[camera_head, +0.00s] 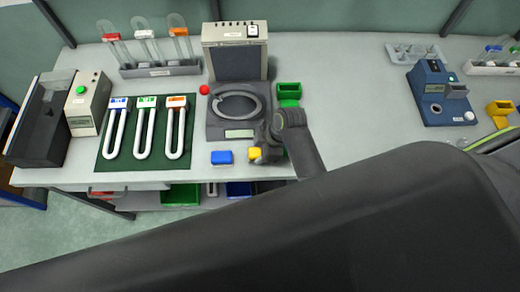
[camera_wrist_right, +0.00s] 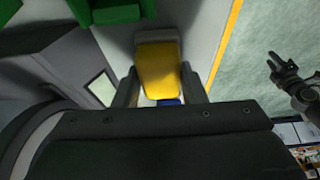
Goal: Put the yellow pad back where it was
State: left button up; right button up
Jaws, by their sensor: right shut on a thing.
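The yellow pad (camera_head: 254,153) is at the front edge area of the bench, just right of the blue pad (camera_head: 222,157). My right gripper (camera_head: 262,152) is shut on it and partly hides it. In the right wrist view the yellow pad (camera_wrist_right: 158,68) sits between the two fingers, with a grey part at its far end. I cannot tell whether the yellow pad touches the bench. A gripper that looks like my left one (camera_wrist_right: 272,62) shows over the floor, its fingers apart; the head view does not show it.
A grey device with a ring (camera_head: 238,103) stands just behind the pads. A green bin (camera_head: 289,92) is to its right. A dark green mat (camera_head: 112,158) with several U-shaped tubes lies left. The bench right of my gripper (camera_head: 360,120) is clear.

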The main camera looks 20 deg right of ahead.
jog(key=o, duration=0.9)
jog(key=b+v, duration=0.1)
jog(key=v, duration=1.1)
jog(key=shift+b, duration=0.3)
jog(key=shift+s, duration=0.1)
